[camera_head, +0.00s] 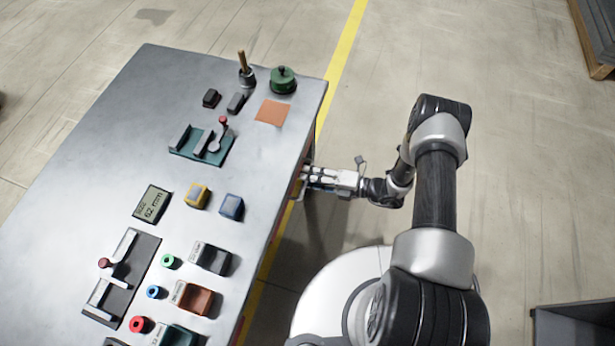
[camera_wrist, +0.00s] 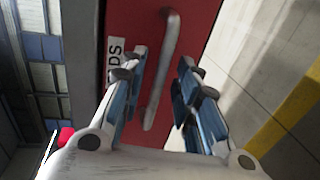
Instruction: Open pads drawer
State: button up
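The drawer front (camera_wrist: 208,32) is red in the wrist view, with a white label (camera_wrist: 115,55) whose visible letters read "DS". Its long grey bar handle (camera_wrist: 165,62) runs up the picture and appears between my two fingers. My gripper (camera_wrist: 163,80) is open, one finger on each side of the handle in the picture; I see no clear contact. The left finger hides part of the label. In the head view my gripper (camera_head: 305,178) is at the right side of the workbench, and the drawer front is mostly hidden. The drawer looks closed, but this is hard to tell.
The grey workbench top (camera_head: 100,150) carries a green fixture (camera_head: 185,155), several small bins, a display (camera_head: 152,203), an orange pad (camera_head: 272,112) and a green pot (camera_head: 283,80). Open floor lies right of the bench. A dark crate (camera_head: 575,310) stands at lower right.

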jog(key=shift+w+a+f, duration=0.15)
jog(key=shift+w+a, duration=0.1)
jog(key=shift+a, duration=0.4)
jog(key=shift+c, duration=0.4)
grip_shut()
